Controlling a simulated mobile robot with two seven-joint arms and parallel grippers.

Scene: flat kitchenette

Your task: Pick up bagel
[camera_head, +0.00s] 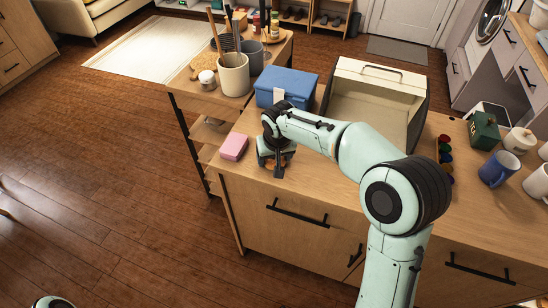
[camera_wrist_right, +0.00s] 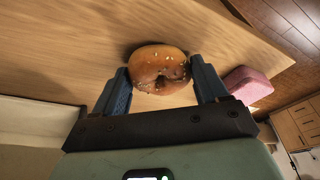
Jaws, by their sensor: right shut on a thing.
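The bagel (camera_wrist_right: 160,68) is golden brown with seeds on top and shows clearly in the right wrist view. My right gripper (camera_wrist_right: 163,80) has its two blue-grey fingers on either side of the bagel, shut on it. In the head view my right gripper (camera_head: 274,165) points down at the front left part of the wooden counter, and it mostly hides the bagel there. I cannot tell whether the bagel still touches the counter. My left gripper is out of view; only a bit of my left arm shows at the bottom left corner.
A pink block (camera_head: 234,147) lies just left of my right gripper. A blue box (camera_head: 286,87) and an open-fronted bread box (camera_head: 375,95) stand behind. Mugs (camera_head: 499,168) and a green tea box (camera_head: 484,130) stand at right. The counter's front edge is close.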

